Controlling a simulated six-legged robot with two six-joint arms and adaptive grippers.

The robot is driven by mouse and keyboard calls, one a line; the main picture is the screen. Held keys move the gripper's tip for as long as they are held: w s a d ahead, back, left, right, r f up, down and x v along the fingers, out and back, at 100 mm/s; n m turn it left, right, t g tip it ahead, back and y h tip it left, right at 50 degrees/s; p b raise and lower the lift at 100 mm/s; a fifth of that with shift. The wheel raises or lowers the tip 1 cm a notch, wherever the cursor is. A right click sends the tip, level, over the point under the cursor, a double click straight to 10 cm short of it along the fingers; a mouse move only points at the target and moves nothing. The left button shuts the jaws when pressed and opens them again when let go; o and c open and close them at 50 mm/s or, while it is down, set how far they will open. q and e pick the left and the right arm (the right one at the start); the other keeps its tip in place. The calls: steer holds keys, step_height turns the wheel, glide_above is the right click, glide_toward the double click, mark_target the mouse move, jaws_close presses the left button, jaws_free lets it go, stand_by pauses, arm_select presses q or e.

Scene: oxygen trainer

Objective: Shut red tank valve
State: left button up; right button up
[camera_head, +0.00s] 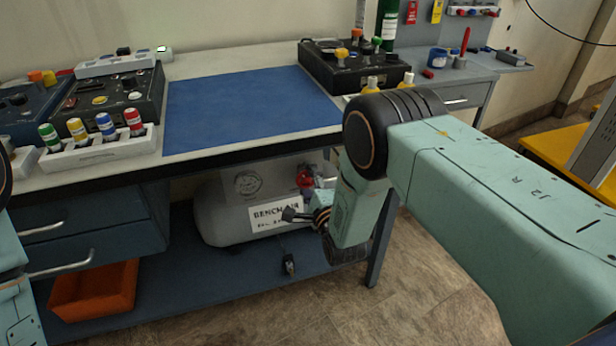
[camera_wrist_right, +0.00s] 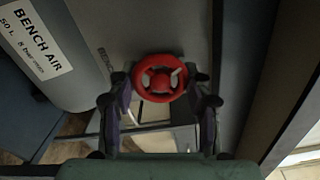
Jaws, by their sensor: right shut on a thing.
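The red tank valve is a round handwheel with spokes (camera_wrist_right: 160,78), in the upper middle of the right wrist view. In the head view it is a small red shape (camera_head: 304,179) at the right end of the grey tank (camera_head: 211,211) labelled BENCH AIR, under the bench. My right gripper (camera_wrist_right: 161,98) is shut on the handwheel, with one dark finger at each side of its rim. In the head view my right arm reaches down to it and hides part of the tank's end. My left gripper is out of view; only bits of my left arm show at the left edge.
The tank lies on the blue lower shelf (camera_head: 190,290) between a drawer unit (camera_head: 95,225) and a bench leg (camera_head: 381,250). An orange bin (camera_head: 95,291) stands at the shelf's left. The blue mat (camera_head: 250,108) on the bench top is clear.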

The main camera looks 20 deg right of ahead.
steer(key=m, duration=0.3)
steer(key=m+p, duration=0.1)
steer(key=m, duration=0.1)
steer(key=shift+a+f+m, duration=0.15)
steer(key=shift+m, duration=0.55)
steer(key=o, duration=1.2)
steer(key=s, duration=1.2)
steer(key=shift+d, duration=0.25)
